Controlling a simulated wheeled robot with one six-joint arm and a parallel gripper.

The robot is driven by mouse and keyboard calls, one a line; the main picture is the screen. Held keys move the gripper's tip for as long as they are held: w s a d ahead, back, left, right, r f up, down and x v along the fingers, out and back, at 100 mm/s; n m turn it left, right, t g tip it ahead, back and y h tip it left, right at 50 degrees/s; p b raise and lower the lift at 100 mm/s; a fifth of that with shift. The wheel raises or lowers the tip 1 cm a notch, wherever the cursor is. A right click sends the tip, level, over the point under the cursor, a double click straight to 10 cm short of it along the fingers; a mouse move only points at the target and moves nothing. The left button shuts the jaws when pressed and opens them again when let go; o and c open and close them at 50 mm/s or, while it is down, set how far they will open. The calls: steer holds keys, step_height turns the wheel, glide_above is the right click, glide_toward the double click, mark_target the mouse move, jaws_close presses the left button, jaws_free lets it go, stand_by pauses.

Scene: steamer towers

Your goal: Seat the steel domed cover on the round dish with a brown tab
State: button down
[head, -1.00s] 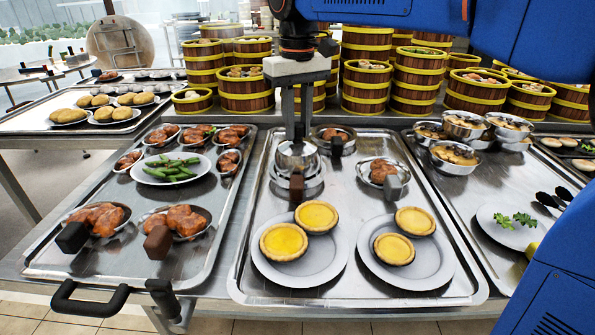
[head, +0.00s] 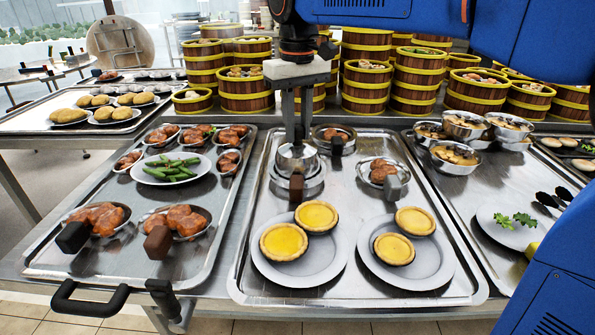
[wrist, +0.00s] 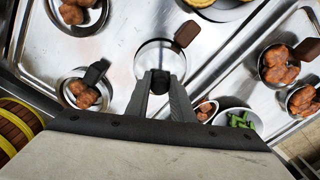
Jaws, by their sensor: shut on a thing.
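The steel domed cover (head: 291,164) hangs below my gripper (head: 298,139) in the head view. My gripper is shut on its dark knob, which shows between the fingers in the wrist view (wrist: 161,80). Directly under the cover is the round steel dish with a brown tab (head: 313,182); the tab (head: 297,189) points toward the front. In the wrist view the brown tab (wrist: 188,33) sticks out at the upper right of the cover. The cover looks level and roughly centred over the dish. I cannot tell whether it touches the rim; it hides the inside of the dish.
A black-tabbed dish (head: 336,144) stands close behind right, and a grey-tabbed dish (head: 396,189) to the right. Two plates of tarts (head: 300,276) (head: 400,278) are in front. Another brown-tabbed dish with food (head: 158,242) is on the left tray. Bamboo steamer towers (head: 367,90) stand behind.

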steer(key=shift+f, duration=0.5)
stand_by(0.5)
steer(key=c, duration=1.5)
jaws_free()
steer(key=shift+o, duration=0.2)
steer(key=shift+r, duration=0.15)
step_height(320, 180, up, 17)
